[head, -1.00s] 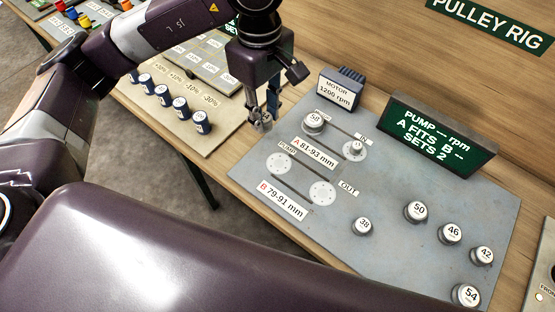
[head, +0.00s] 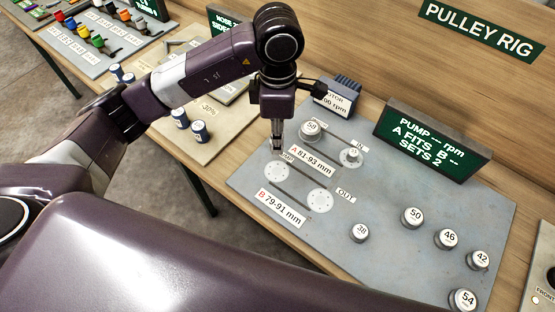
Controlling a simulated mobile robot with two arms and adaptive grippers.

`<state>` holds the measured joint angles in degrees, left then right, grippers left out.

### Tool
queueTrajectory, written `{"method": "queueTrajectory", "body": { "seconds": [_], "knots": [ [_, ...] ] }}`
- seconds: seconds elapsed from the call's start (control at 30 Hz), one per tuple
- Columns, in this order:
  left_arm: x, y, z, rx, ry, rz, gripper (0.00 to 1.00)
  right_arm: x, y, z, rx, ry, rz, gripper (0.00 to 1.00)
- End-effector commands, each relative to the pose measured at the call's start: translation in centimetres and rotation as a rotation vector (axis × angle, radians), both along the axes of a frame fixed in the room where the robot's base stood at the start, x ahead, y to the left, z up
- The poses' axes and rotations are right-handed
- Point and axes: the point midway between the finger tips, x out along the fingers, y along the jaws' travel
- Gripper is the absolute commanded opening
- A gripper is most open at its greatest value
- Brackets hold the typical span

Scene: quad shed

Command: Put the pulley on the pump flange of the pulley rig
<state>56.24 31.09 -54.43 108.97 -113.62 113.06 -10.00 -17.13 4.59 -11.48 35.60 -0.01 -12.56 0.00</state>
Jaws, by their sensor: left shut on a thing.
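The pump flange (head: 277,172) is a pale, bare disc with small holes beside the PUMP label on the pulley rig's grey plate (head: 395,268). My left gripper (head: 277,146) is above and just behind it, pointing down. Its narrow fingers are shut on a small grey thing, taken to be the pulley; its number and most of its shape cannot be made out. Whether it touches the plate cannot be told. Loose pulleys 38 (head: 360,233), 50 (head: 413,217), 46 (head: 447,239), 42 (head: 478,260) and 54 (head: 463,299) stand on the plate. My right gripper is not in view.
Pulley 58 (head: 311,130) and the small IN pulley (head: 351,157) sit behind the pump flange. The bare OUT flange (head: 320,201) is to its right. The motor box (head: 338,96) and green display (head: 432,140) stand at the back. The plate's front middle is clear.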

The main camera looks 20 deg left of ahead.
Motion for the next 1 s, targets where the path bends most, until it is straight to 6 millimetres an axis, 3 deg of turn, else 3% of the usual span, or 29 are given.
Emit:
{"method": "queueTrajectory", "body": {
  "seconds": [0.2,0.47,0.6,0.73,1.0],
  "knots": [
    [-0.1,0.1,-4.8,0.002,0.005,0.001,0.0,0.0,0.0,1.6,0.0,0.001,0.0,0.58],
    [0.0,0.0,-7.3,0.001,0.002,0.001,0.0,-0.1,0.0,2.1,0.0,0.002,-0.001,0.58],
    [-0.1,0.0,-9.5,0.001,0.005,0.0,0.0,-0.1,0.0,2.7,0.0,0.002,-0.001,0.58],
    [0.0,0.0,-10.7,0.001,0.001,-0.001,0.0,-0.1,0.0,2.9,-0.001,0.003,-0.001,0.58],
    [0.0,0.0,-10.9,0.0,-0.001,-0.002,0.0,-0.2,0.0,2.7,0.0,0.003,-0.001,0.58]
  ]
}}
